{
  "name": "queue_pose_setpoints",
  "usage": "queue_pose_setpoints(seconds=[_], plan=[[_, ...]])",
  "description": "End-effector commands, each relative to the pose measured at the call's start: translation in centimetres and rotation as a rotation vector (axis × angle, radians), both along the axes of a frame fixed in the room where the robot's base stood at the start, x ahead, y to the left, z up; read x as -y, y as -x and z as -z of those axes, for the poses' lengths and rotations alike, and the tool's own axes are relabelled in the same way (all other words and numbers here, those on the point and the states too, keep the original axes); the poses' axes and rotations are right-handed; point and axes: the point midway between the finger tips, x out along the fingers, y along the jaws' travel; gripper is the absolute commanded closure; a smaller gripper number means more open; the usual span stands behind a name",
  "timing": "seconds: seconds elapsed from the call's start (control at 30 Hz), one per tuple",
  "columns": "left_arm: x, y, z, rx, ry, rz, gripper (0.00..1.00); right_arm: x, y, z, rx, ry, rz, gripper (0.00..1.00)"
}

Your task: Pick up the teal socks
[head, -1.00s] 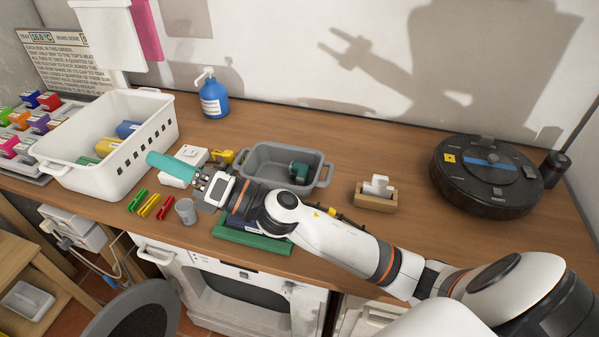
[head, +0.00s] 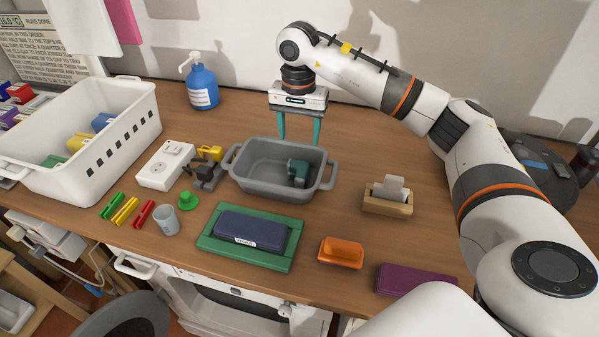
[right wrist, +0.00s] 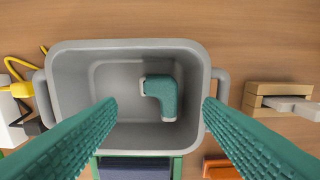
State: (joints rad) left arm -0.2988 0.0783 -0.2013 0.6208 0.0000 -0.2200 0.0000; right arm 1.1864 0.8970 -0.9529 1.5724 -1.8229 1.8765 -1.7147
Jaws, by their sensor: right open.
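The teal socks (head: 298,172) lie inside the grey tub (head: 262,186), towards its right side. In the right wrist view the socks (right wrist: 162,97) show as a bent, L-shaped teal bundle on the tub's floor. My right gripper (head: 299,139) points down, with its two teal fingers apart and nothing between them. It hangs over the back part of the tub. In the right wrist view the fingers (right wrist: 160,105) reach in from both sides, with the socks below in the gap between them. My left gripper is not in view.
Left of the tub are a white socket box (head: 166,166), a yellow-and-black clamp (head: 206,165) and a white crate (head: 80,150). A wooden holder (head: 388,203) stands right. In front lie a dark blue case on a green frame (head: 285,262) and an orange dish (head: 341,252).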

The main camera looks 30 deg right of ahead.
Motion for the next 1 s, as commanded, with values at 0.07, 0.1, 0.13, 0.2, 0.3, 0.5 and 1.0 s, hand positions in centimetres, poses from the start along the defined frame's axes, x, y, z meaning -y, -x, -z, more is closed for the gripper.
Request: queue_pose_setpoints(seconds=[0.07, 0.1, 0.13, 0.2, 0.3, 0.5, 1.0], plan=[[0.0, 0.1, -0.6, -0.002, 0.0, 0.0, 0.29, 0.0, 0.2, 1.5, -0.007, -0.001, 0.0, 0.39], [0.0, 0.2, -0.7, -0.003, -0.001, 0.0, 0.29, -0.1, 0.2, 2.2, -0.007, -0.001, 0.0, 0.39], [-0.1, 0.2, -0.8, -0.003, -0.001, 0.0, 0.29, -0.1, 0.2, 2.8, -0.006, -0.001, 0.0, 0.39], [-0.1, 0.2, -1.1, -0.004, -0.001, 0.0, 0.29, -0.1, 0.1, 3.8, -0.005, -0.003, 0.0, 0.39], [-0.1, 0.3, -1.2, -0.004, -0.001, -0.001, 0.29, -0.1, 0.1, 4.8, -0.003, -0.003, -0.001, 0.39], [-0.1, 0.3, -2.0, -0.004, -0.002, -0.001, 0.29, -0.3, 0.2, 6.4, -0.005, -0.005, -0.002, 0.39], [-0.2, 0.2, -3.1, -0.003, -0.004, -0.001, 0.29, -0.4, 0.2, 10.5, 0.0, -0.005, -0.001, 0.39]])
